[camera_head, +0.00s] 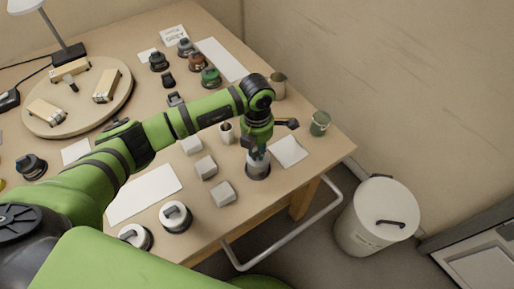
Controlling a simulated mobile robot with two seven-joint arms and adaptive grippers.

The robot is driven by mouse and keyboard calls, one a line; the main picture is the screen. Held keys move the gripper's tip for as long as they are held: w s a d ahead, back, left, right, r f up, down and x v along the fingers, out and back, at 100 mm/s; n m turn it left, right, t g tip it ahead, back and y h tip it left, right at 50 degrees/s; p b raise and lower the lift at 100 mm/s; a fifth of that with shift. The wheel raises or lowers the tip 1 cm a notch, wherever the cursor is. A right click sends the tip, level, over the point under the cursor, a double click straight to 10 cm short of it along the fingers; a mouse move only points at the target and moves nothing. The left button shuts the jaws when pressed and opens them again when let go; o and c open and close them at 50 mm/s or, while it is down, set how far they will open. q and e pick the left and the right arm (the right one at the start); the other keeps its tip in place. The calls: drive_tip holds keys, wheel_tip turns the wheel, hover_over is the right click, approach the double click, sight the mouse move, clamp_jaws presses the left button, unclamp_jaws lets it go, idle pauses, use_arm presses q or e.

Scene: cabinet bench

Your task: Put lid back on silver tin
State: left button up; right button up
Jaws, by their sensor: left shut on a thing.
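My left arm reaches in from the left, and my left gripper (259,151) points down near the table's right side. Two similar round tins with pale tops and dark handles, a nearer one (134,237) and another (175,217), stand at the table's front edge. I cannot tell which is the silver tin. My right gripper is out of view.
Pale blocks, such as this one (223,194), stand left of the gripper. A round wooden board (78,103) holds several items. A white bin (376,218) stands beyond the table edge.

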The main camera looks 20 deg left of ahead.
use_arm(q)
drive_tip(key=shift+f+b, duration=0.2)
drive_tip(key=shift+b, duration=0.2)
idle(1.0)
idle(0.4)
drive_tip(key=o, duration=0.9)
drive_tip(key=shift+o, duration=0.2)
drive_tip(key=o, duration=0.5)
drive_tip(key=shift+r, duration=0.15)
drive_tip(key=shift+r+p, duration=2.35)
drive_tip(key=shift+r, duration=1.1)
